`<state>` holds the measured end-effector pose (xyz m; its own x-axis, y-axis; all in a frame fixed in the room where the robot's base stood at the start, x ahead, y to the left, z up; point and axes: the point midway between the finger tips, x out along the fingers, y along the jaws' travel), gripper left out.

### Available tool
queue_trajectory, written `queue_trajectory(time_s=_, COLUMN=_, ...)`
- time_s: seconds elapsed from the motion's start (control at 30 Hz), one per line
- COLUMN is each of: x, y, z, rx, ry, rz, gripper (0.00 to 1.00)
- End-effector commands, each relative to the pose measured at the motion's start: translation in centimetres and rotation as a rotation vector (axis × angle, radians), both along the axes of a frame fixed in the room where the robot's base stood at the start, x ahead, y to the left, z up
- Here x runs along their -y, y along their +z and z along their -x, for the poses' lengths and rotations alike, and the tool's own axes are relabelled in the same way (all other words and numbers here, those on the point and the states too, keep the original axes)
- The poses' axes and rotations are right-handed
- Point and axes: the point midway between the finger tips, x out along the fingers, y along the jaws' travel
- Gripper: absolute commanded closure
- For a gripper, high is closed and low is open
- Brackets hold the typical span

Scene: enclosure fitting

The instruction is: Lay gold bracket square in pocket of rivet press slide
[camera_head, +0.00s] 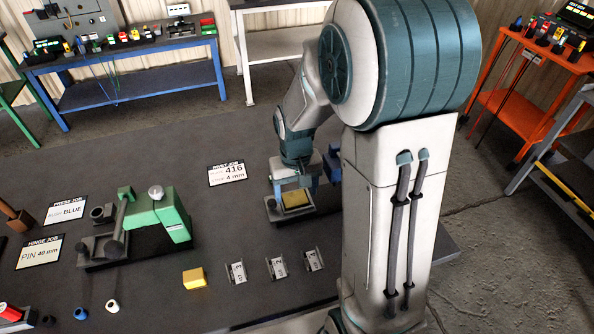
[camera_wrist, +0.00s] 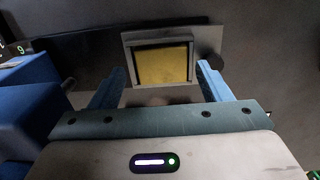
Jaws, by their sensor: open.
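The gold bracket (camera_head: 296,199) lies in the pocket of the rivet press slide (camera_head: 275,212), below my gripper (camera_head: 294,188). In the wrist view the gold bracket (camera_wrist: 163,63) shows as a flat gold face inside the grey pocket rim (camera_wrist: 128,55). Its edges look about parallel to the rim, with a narrow dark gap on the left. Whether it sits fully flat on the pocket floor I cannot tell. My gripper is open, its two blue fingers apart on either side of the pocket's near end, with nothing held between them.
A blue press part (camera_head: 332,165) stands close beside my gripper, and it also shows at left in the wrist view (camera_wrist: 30,100). A yellow block (camera_head: 194,278) and three small marked metal pieces (camera_head: 276,268) lie in front. A green press (camera_head: 160,215) stands at left.

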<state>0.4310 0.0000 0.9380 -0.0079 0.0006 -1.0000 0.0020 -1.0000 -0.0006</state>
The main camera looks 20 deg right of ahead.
Motion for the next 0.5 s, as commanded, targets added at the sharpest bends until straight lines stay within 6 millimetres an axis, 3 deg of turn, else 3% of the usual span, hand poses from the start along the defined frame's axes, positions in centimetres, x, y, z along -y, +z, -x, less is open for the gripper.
queue_trajectory(time_s=0.5, x=0.3, y=11.0, z=-0.2, rx=0.011, ry=-0.005, rz=-0.002, gripper=0.2)
